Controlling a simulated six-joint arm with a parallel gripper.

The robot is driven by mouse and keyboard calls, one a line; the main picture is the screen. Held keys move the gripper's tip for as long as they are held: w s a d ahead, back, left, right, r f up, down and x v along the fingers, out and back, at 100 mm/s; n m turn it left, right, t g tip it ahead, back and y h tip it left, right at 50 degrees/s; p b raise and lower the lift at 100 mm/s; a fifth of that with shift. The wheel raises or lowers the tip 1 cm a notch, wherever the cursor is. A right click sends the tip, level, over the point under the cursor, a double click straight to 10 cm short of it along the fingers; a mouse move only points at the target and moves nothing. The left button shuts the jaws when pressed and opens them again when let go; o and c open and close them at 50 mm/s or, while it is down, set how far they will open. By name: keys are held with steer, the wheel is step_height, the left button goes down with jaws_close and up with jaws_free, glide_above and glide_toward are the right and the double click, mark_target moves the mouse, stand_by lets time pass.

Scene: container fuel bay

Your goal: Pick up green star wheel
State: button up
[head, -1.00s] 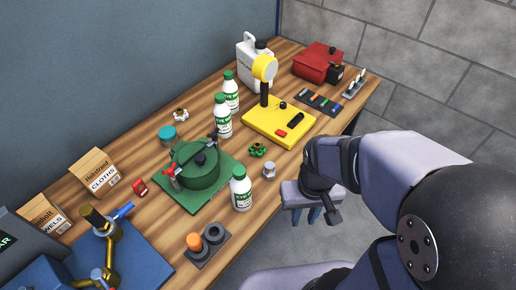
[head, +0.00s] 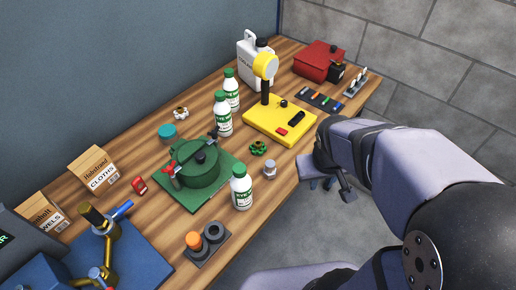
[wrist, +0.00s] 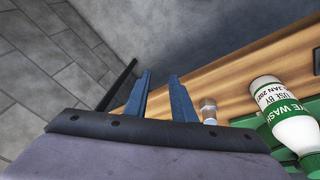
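The green star wheel (head: 258,148) lies on the wooden bench, between the green pot and the front edge, just in front of the yellow base. It is small and dark green with a knobbed rim. I cannot make it out in the wrist view. My gripper (head: 320,184) is off the bench's front edge, to the right of the wheel and apart from it. In the wrist view its two blue fingers (wrist: 161,95) stand apart with nothing between them.
A small grey metal part (head: 269,169) and a white eye wash bottle (head: 241,190) stand near the wheel. A green pot (head: 197,163) is to its left. The yellow base (head: 280,123) with a lamp is behind it. The bench's front edge lies between my gripper and the wheel.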

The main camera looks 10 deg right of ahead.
steer(key=w+d+n+t+b, duration=0.1)
steer(key=w+t, duration=0.1)
steer(key=w, duration=0.3)
steer(key=w+d+n+t+y+b, duration=0.1)
steer(key=w+t, duration=0.2)
steer(key=w, duration=0.2)
steer(key=w+d+f+n+t+b, duration=0.1)
steer(key=w+d+t, duration=0.1)
steer(key=w, duration=0.3)
steer(key=shift+w+n, duration=0.2)
steer(key=shift+n, duration=0.1)
steer(key=a+n+t+y, duration=0.1)
steer(key=a+y, duration=0.1)
steer(key=w+a+n+t+y+b, duration=0.1)
steer(key=a+y, duration=0.2)
steer(key=shift+w+a+r+n, duration=0.15)
steer(key=shift+n, duration=0.25)
steer(key=s+a+r+n+y+b, duration=0.2)
steer(key=s+a+y, duration=0.3)
steer(key=a+y, duration=0.15)
glide_toward(261, 145)
steer(key=shift+w+a+r+y, duration=0.2)
steer(key=shift+w+r+y, duration=0.05)
steer(key=shift+w+r, duration=0.25)
steer(key=shift+f, duration=0.7)
steer(key=shift+p+x, duration=1.2)
steer(key=shift+x, duration=2.5)
steer(key=shift+f, duration=0.1)
steer(key=shift+c, duration=0.2)
